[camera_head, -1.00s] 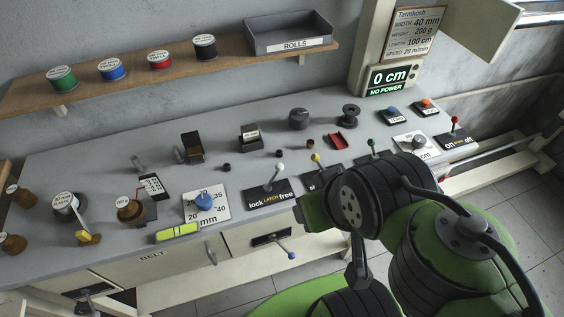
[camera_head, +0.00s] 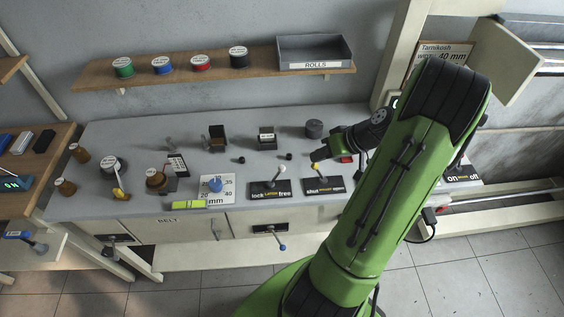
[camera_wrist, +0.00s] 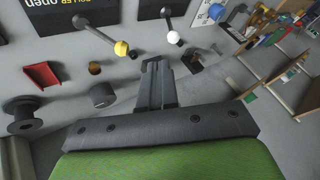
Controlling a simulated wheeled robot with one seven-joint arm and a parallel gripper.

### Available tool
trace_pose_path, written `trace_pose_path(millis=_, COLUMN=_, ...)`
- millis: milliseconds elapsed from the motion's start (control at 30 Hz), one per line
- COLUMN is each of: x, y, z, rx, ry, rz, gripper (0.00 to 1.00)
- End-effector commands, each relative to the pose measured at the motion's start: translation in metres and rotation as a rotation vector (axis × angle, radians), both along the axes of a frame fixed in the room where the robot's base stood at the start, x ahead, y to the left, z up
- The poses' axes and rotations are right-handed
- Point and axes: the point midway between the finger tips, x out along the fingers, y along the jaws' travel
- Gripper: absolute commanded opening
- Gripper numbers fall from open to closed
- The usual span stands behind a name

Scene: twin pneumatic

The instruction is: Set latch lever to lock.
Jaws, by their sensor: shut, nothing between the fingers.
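The latch panel (camera_head: 262,189), marked lock, LATCH and free, lies on the grey bench. Its lever ends in a white knob (camera_head: 280,176), which leans toward the free side. In the wrist view the white knob (camera_wrist: 173,37) is beyond my fingertips, a little right of them. My gripper (camera_wrist: 152,66) is shut and empty, pointing over the bench. In the head view my gripper (camera_head: 318,154) is close to the yellow knob of the shut/open panel, right of the latch panel. The gap between gripper and knobs is hard to judge.
The yellow-knobbed lever (camera_head: 316,166) stands on the shut/open panel (camera_head: 324,185) right beside the latch panel. A blue knob (camera_head: 214,184) on a dial is to the left. A red tray (camera_wrist: 41,76) and dark spool (camera_wrist: 22,116) lie near my gripper. My arm hides the bench's right part.

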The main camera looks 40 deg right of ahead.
Motion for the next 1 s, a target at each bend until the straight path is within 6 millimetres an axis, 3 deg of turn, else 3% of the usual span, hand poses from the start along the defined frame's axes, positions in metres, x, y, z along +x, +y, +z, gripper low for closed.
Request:
trace_pose_path(millis=367, x=0.004, y=0.002, z=-0.006, rx=0.002, ry=-0.002, rz=0.001, gripper=0.0)
trace_pose_path(millis=800, x=0.051, y=0.027, z=-0.069, rx=0.003, ry=0.0, rz=0.001, gripper=0.0)
trace_pose_path(millis=1000, x=0.058, y=0.03, z=-0.077, rx=0.0, ry=-0.001, rz=0.0, gripper=0.0)
